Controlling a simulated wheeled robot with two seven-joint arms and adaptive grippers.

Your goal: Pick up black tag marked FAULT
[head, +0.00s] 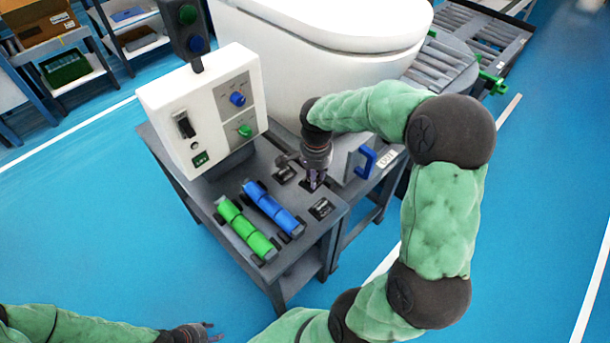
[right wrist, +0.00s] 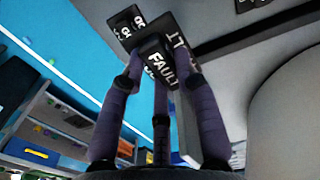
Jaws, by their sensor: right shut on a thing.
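My right gripper (head: 314,182) is shut at the top of the dark work table (head: 290,262), between the white control box and the blue handle. In the right wrist view its purple fingers (right wrist: 160,85) close around a black tag marked FAULT (right wrist: 158,60) in white letters. Another dark piece with partly hidden white letters (right wrist: 182,42) lies behind the tag. My left gripper (head: 208,330) is at the bottom left of the head view, away from the table, with its fingers apart and nothing seen between them.
Other black tags lie on the table, one in front of the gripper (head: 322,208) and one left of it (head: 285,172). Green (head: 246,230) and blue (head: 272,208) cylinders lie nearby. The control box (head: 205,110) and white toilet (head: 330,60) stand close behind.

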